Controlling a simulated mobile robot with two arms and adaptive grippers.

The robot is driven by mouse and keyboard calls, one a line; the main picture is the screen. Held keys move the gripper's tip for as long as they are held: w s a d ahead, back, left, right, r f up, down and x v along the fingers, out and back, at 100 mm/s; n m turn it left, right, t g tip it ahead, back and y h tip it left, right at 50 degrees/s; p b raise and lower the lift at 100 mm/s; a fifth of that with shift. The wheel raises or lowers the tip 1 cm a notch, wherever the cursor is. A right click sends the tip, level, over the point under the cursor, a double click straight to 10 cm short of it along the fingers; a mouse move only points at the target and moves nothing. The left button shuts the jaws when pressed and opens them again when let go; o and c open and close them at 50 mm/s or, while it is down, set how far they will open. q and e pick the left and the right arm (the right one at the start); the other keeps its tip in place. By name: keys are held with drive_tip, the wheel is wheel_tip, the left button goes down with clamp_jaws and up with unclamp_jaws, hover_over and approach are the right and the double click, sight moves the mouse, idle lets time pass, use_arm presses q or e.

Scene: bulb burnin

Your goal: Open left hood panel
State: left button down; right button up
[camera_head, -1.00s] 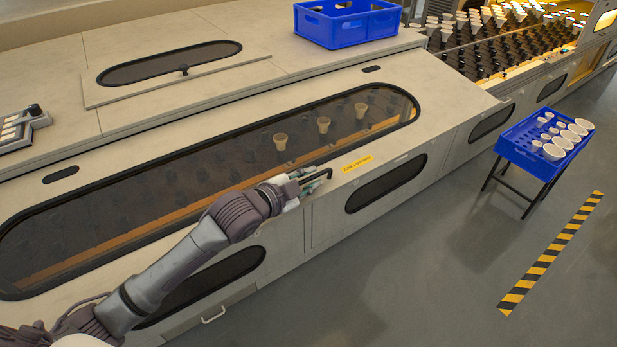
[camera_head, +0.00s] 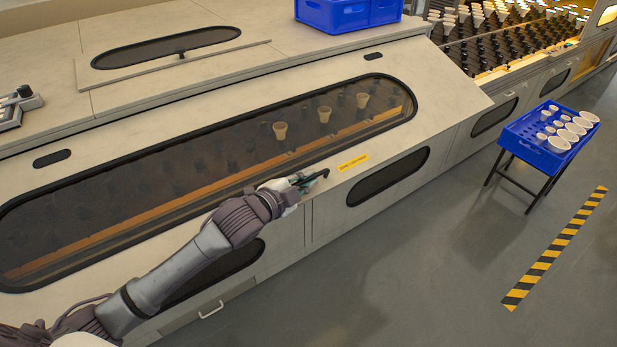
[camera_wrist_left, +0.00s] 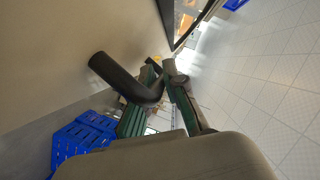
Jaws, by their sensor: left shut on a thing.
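The left hood panel (camera_head: 331,94) is the pale sloped cover with a long dark window (camera_head: 130,184) on the machine's front. My left gripper (camera_head: 303,183) is at its lower edge, shut on the black bar handle (camera_head: 317,176). In the wrist view the dark handle (camera_wrist_left: 118,75) runs into the green-padded fingers of my left gripper (camera_wrist_left: 160,88). I cannot tell clearly whether the panel is lifted off its frame. My forearm hides part of the lower edge. My right gripper is out of view.
A yellow label (camera_head: 353,163) sits right of the handle. Pale bulbs (camera_head: 280,131) show behind the window. A blue crate (camera_head: 342,14) stands on top. A blue tray (camera_head: 522,139) with several white bulbs stands on legs at right. The floor (camera_head: 420,270) in front is clear.

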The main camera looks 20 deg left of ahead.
use_arm(q)
drive_tip(key=shift+w+a+f+b, duration=0.1)
drive_tip(key=shift+a+f+b, duration=0.1)
drive_tip(key=shift+f, duration=0.4)
drive_tip(key=shift+w+a+f+b, duration=0.1)
drive_tip(key=shift+f+b, duration=0.05)
drive_tip(key=shift+f, duration=0.45)
drive_tip(key=shift+r, duration=0.1)
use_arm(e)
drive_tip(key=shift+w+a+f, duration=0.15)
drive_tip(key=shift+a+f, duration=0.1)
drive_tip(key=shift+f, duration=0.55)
use_arm(q)
drive_tip(key=c, duration=1.5)
unclamp_jaws()
drive_tip(key=shift+d, duration=0.1)
drive_tip(key=v, duration=1.2)
drive_tip(key=shift+s, duration=0.15)
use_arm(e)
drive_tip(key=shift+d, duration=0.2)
use_arm(q)
drive_tip(key=shift+d, duration=0.15)
